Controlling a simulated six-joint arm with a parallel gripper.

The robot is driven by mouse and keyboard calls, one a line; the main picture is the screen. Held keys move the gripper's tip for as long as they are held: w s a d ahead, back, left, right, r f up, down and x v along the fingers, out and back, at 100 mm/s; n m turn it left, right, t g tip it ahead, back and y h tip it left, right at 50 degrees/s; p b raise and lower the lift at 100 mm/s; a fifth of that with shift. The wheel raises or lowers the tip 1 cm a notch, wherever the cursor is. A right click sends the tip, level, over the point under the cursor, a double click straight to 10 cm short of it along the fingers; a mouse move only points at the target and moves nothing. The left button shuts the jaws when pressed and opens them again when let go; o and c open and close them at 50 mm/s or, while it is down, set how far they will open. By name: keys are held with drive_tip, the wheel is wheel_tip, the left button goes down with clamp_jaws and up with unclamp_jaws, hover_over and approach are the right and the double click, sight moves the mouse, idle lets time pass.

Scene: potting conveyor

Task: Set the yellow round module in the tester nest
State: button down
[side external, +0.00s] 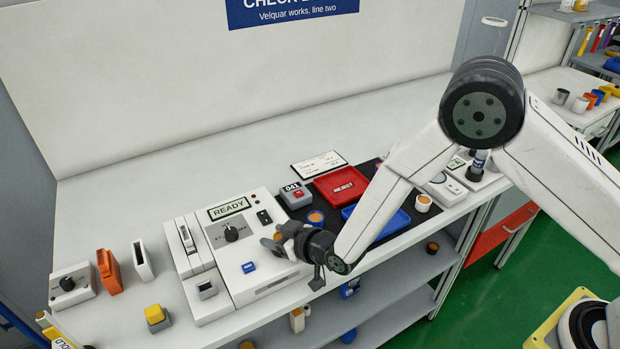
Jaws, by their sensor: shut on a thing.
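My gripper (274,243) is over the right part of the white tester (230,238), whose display reads READY. It is shut on a small orange-yellow round piece, which looks like the yellow round module (278,236). The fingers hide much of the module. The gripper and wrist also cover the tester surface beneath, so I cannot make out the nest or tell whether the module touches it. A dark knob and a blue piece (249,267) show on the tester's top to the left of my gripper.
A black mat behind my wrist holds a red REJECT tray (341,185), a blue tray (390,224) and an orange-topped round piece (316,217). The rear bench is clear.

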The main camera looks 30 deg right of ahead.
drive_tip(key=shift+c, duration=0.7)
unclamp_jaws()
drive_tip(key=shift+f, duration=0.1)
drive_tip(key=v, duration=1.2)
drive_tip(key=shift+d, duration=0.15)
